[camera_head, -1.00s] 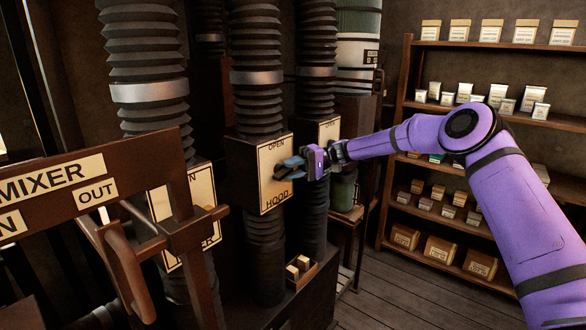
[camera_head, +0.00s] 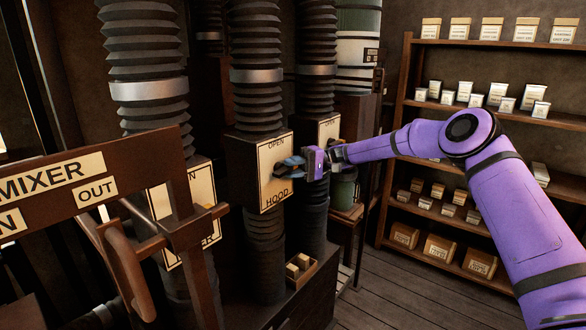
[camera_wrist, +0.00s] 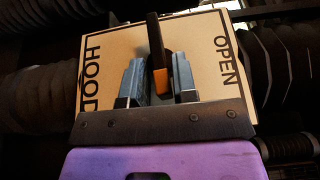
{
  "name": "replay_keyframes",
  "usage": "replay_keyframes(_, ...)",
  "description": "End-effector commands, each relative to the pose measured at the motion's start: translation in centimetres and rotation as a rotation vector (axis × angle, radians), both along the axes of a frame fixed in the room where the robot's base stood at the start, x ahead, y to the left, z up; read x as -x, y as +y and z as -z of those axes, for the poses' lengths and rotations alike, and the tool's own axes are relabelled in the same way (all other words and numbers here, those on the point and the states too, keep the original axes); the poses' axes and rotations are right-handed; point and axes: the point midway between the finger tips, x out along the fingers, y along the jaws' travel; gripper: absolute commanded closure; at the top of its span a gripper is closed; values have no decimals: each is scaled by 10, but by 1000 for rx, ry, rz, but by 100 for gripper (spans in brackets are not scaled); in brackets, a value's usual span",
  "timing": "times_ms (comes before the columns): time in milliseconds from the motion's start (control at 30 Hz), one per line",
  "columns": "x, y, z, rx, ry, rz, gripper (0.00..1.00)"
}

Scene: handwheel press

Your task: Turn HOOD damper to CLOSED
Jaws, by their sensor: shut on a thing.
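The HOOD damper plate (camera_head: 268,190) is a cream panel on a dark box around a ribbed duct, with OPEN at its top and HOOD at its bottom. In the wrist view the plate (camera_wrist: 105,60) lies sideways, with OPEN on the right. The damper lever (camera_wrist: 155,45) is dark with an orange tip and lies across the plate, roughly square to the line from HOOD to OPEN. My gripper (camera_head: 285,166) is at the plate, shut on the lever, with one finger on each side. In the head view the fingers hide the lever. I see no CLOSED mark.
A similar damper plate (camera_head: 329,130) is just behind to the right, close to my gripper. The MIXER frame (camera_head: 90,185) fills the left front. A small box of blocks (camera_head: 298,272) stands below. Shelves (camera_head: 400,120) stand behind my arm.

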Motion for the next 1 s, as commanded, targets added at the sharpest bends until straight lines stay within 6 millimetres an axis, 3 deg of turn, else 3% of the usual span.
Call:
replay_keyframes(500,5,5,3,2,6,-14,98)
replay_keyframes(533,5,5,3,2,6,-14,67)
replay_keyframes(567,5,5,3,2,6,-13,62)
replay_keyframes(1000,-1,-3,1,0,2,-3,62)
